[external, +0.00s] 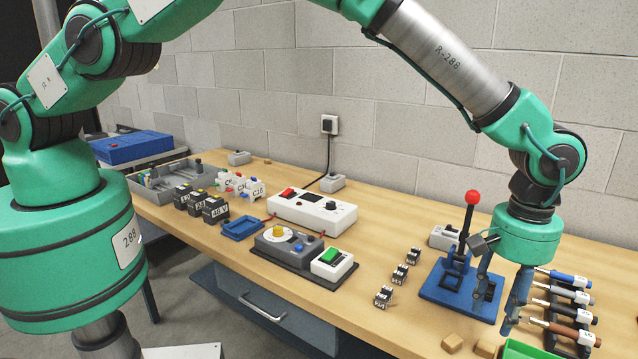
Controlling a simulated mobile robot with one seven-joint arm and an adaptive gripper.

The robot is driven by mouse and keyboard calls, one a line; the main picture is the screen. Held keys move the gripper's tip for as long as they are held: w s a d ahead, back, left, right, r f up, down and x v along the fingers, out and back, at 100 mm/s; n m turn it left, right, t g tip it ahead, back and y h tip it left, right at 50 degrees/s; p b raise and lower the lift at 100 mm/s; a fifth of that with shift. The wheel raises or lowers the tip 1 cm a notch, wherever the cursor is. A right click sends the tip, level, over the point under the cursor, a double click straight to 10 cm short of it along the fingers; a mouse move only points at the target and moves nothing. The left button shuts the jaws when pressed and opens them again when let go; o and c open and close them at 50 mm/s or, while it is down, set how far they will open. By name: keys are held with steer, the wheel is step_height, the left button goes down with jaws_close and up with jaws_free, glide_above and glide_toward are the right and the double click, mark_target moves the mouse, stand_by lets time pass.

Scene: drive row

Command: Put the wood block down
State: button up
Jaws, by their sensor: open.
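Two small tan wood blocks lie on the wooden bench near its front edge at the lower right: one wood block (452,342) to the left and another (487,347) just right of it. I cannot tell which one the task means. My gripper (496,312) points down above the bench, its fingers apart. No block shows between the fingers. The fingertips are above and slightly right of the two blocks in the picture, apart from them as far as I can tell.
A blue-based lever press with a red knob (472,197) stands directly behind and left of my gripper. Several screwdriver-like tools (570,295) lie in a rack to the right. A green bin (520,350) is at the bottom edge. Small terminal blocks (384,296) stand to the left.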

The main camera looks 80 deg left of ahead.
steer(key=shift+r, duration=1.85)
steer(key=shift+r, duration=0.1)
